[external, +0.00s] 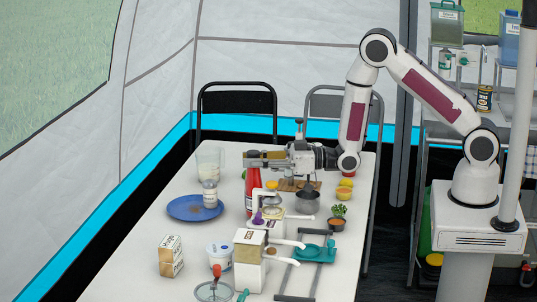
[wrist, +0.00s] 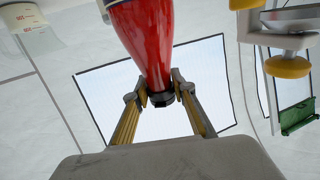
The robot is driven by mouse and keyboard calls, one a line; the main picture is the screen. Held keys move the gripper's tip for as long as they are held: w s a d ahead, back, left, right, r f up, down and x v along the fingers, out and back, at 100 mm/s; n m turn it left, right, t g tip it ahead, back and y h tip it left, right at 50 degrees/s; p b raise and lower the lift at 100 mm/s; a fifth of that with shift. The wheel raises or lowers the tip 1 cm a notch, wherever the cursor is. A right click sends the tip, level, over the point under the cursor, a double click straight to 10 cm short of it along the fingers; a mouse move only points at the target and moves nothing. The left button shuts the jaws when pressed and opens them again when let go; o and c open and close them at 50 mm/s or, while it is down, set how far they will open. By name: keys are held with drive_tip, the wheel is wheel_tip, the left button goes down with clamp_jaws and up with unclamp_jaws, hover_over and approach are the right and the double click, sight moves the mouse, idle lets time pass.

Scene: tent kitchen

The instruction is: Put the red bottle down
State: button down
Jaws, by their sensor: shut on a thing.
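The red bottle (external: 252,192) is upright below my gripper (external: 260,160), to the right of the blue plate. My gripper reaches in level from the right and is shut on the bottle's upper end. In the wrist view the two yellow-sided fingers (wrist: 162,96) close around the dark cap end of the red bottle (wrist: 146,42), whose body runs out of the picture at the top. The bottle's base is partly hidden behind a white dispenser in the external view, and I cannot tell whether it touches the table.
The white table (external: 135,240) is crowded. The table's left front is clearer.

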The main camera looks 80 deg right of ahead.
drive_tip(key=shift+f, duration=0.5)
drive_tip(key=c, duration=1.7)
unclamp_jaws()
drive_tip(key=shift+f, duration=0.1)
drive_tip(key=shift+s, duration=0.1)
drive_tip(key=shift+v, duration=5.95)
drive_tip(key=shift+r, duration=0.25)
